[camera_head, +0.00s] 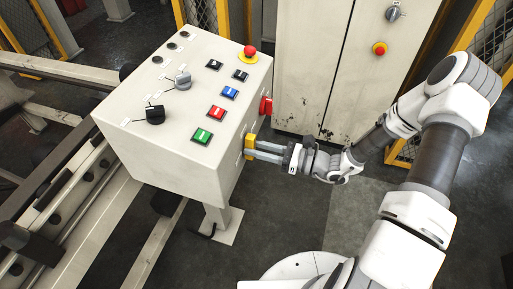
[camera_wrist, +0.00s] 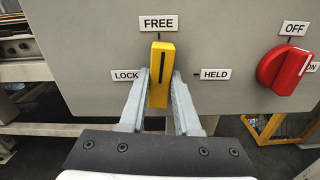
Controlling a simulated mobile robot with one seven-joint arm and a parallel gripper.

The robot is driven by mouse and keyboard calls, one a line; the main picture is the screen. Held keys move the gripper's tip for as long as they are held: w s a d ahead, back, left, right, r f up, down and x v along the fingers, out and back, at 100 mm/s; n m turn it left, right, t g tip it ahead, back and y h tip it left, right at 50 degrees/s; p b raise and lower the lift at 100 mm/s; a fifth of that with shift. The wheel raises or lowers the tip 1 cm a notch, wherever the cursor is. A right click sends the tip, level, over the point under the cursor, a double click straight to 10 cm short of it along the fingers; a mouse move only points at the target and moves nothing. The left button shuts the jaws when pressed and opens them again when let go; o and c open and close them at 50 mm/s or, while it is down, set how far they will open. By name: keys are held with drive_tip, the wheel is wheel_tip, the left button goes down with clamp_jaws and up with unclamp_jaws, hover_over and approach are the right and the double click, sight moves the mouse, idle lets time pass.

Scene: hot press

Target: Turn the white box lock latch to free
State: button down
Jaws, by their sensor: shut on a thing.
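The white control box (camera_head: 185,155) stands on a post in the head view; its side panel (camera_wrist: 90,70) fills the wrist view. The yellow latch (camera_wrist: 162,75) on that panel stands upright, its dark line pointing up at the FREE label (camera_wrist: 158,23). The LOCK label (camera_wrist: 125,75) is to its left and the HELD label (camera_wrist: 215,74) to its right. In the head view the latch (camera_head: 250,145) is on the box's right side. My gripper (camera_wrist: 161,90) is shut on the latch, one finger on each side. The finger contact is partly hidden.
A red knob (camera_wrist: 284,70) with ON and OFF labels sits right of the latch; it also shows in the head view (camera_head: 266,106). Buttons and knobs cover the box top. A pale cabinet (camera_head: 345,70) stands behind, with yellow-framed mesh fencing (camera_head: 488,40) at right.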

drive_tip(key=shift+n, duration=0.5)
drive_tip(key=c, duration=0.6)
unclamp_jaws()
drive_tip(key=v, duration=1.7)
drive_tip(key=shift+s+d+p, duration=0.15)
drive_tip(key=shift+d+p, duration=0.05)
drive_tip(key=shift+p, duration=0.1)
